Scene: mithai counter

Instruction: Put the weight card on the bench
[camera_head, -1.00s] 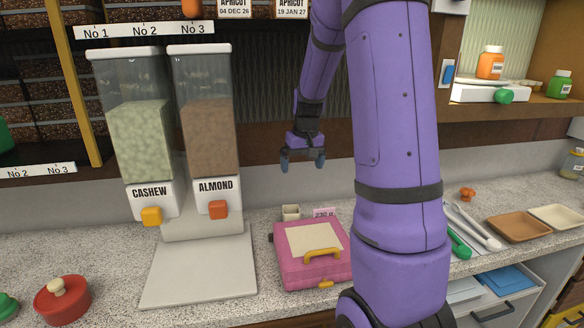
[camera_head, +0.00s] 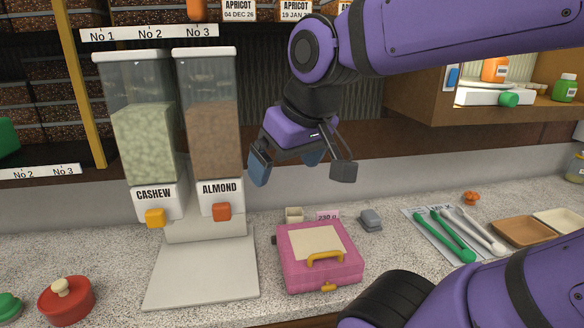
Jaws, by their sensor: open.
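The weight card (camera_head: 327,216) is a small pink card reading "230 g". It shows just behind the back edge of a pink box with a yellow handle (camera_head: 316,262), and its lower part is hidden by the box. My gripper (camera_head: 286,165) is open and empty, with blue fingertips apart, in the air above and behind the box and the card. The bench (camera_head: 205,315) is the speckled grey worktop under them.
Cashew (camera_head: 146,130) and almond (camera_head: 212,125) dispensers stand left of the box. A small cream cup (camera_head: 293,214) and a grey block (camera_head: 371,220) flank the card. Tongs (camera_head: 445,236) and trays (camera_head: 522,231) lie right. A red lidded pot (camera_head: 66,300) stands front left.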

